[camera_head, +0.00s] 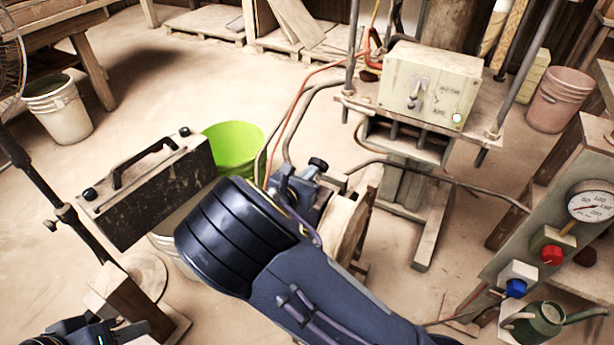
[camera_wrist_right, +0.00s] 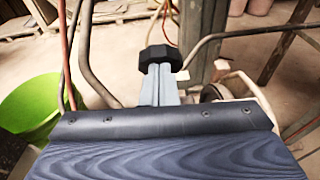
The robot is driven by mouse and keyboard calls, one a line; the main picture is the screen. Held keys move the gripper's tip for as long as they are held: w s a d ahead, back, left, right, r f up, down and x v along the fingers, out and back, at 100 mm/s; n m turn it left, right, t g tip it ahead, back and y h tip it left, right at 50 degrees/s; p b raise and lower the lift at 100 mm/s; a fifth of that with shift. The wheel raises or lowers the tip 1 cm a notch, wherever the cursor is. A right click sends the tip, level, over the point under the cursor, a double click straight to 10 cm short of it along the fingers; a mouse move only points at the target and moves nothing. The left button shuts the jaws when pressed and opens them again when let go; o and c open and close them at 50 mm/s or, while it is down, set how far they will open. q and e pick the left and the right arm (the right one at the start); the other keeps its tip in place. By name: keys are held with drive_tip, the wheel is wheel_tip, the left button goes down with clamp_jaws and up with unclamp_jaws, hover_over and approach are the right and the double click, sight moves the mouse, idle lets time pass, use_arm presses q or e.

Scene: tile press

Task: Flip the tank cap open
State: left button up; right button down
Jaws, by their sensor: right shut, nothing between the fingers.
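I cannot surely make out the tank cap. A pale, rounded drum-like body (camera_head: 347,225) shows partly behind my right arm in the head view; it could be the tank, and much of it is hidden. My right gripper (camera_head: 318,165) is shut and empty just above and left of this body. In the right wrist view, its grey fingers and black tips (camera_wrist_right: 163,56) are together, with a pale rounded part (camera_wrist_right: 235,84) to their right. My left gripper (camera_head: 85,333) is cut off at the lower left edge; its jaws are unclear.
A dark box with a handle (camera_head: 150,195) and a green bucket (camera_head: 232,148) stand left of my right arm. The press (camera_head: 430,85) stands behind, with hoses running near the gripper. A gauge panel (camera_head: 545,225) and watering can (camera_head: 540,322) are right.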

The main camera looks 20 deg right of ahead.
drive_tip(key=shift+x, duration=1.55)
drive_tip(key=shift+r, duration=0.2)
drive_tip(key=shift+a, duration=0.1)
drive_tip(key=r+p+v, duration=0.1)
drive_tip(key=p+v, duration=0.4)
drive_tip(key=v, duration=0.5)
idle(0.3)
